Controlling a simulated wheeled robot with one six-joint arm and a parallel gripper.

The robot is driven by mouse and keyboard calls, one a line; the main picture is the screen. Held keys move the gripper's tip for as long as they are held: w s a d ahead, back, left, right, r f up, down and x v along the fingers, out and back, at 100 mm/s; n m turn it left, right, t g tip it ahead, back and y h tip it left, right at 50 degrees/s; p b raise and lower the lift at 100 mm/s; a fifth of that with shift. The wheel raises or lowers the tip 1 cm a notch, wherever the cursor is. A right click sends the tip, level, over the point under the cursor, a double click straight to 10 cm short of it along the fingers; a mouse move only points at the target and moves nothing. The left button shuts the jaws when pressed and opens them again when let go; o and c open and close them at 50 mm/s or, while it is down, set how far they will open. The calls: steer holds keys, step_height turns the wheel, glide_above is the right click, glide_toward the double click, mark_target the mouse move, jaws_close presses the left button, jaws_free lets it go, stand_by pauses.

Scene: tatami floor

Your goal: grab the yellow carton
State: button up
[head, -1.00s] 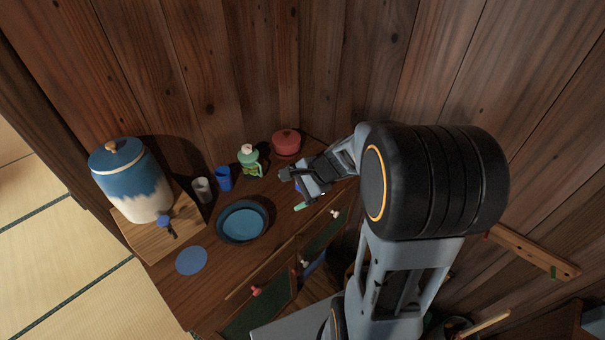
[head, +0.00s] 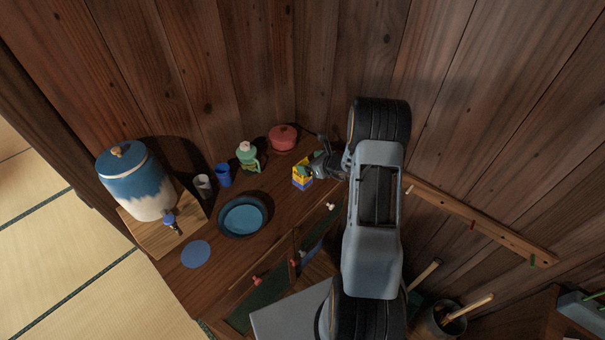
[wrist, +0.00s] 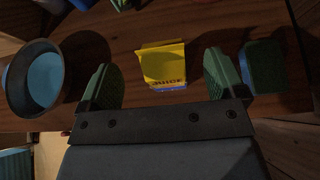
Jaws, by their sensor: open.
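The yellow carton (head: 302,180) has a blue lower band and stands on the wooden cabinet top, right of the blue bowl. In the wrist view the yellow carton (wrist: 163,64) lies ahead, between the lines of my two green finger pads. My gripper (head: 318,162) is just right of the carton in the head view, partly hidden by my arm. In the wrist view my gripper (wrist: 160,68) is open and empty, with a gap on each side of the carton. I cannot tell how far the fingertips reach along it.
A dark green block (wrist: 264,66) sits close outside the right finger. The blue bowl (head: 243,218) is left of the carton. A green-and-white container (head: 248,156), red lidded pot (head: 283,138) and blue cup (head: 223,175) stand behind, near the wooden wall (head: 240,70).

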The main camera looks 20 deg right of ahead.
mark_target(303, 161)
steer(key=shift+p+x, duration=1.2)
steer(key=shift+x, duration=1.95)
steer(key=shift+c, duration=0.3)
jaws_close()
